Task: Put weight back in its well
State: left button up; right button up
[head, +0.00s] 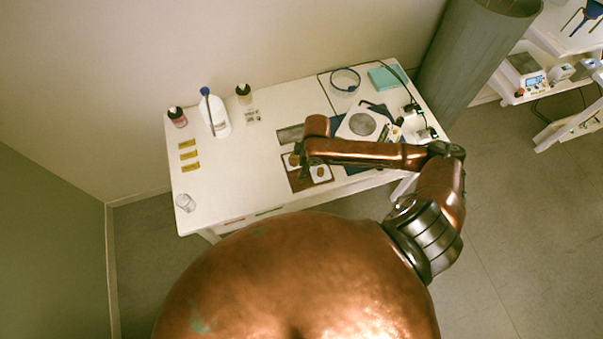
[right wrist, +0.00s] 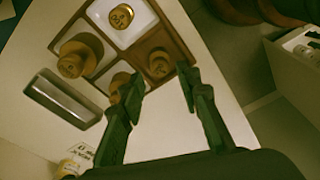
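A brown tray (head: 301,184) with white and brown squares lies near the table's front edge; in the right wrist view the tray (right wrist: 178,38) fills the upper left. Brass weights stand on it: one on a white square (right wrist: 121,16), a larger one (right wrist: 72,62) on a brown part, one (right wrist: 119,84) on another white square, partly hidden by a finger, and one (right wrist: 158,66) on a brown square. My right gripper (right wrist: 161,84) is open above the tray, its fingertips on either side of the last weight in the picture; contact cannot be told. My left gripper is out of view.
A grey metal dish (right wrist: 62,98) lies beside the tray. A white balance (head: 361,126) stands behind my right arm. Bottles (head: 216,116), yellow labels (head: 190,156) and a glass (head: 185,202) are on the left of the table (head: 235,185). Its left middle is clear.

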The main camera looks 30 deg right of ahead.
jog(key=r, duration=0.5)
jog(key=shift+s+d+r, duration=0.2)
jog(key=shift+d+r, duration=0.05)
jog(key=shift+d, duration=0.05)
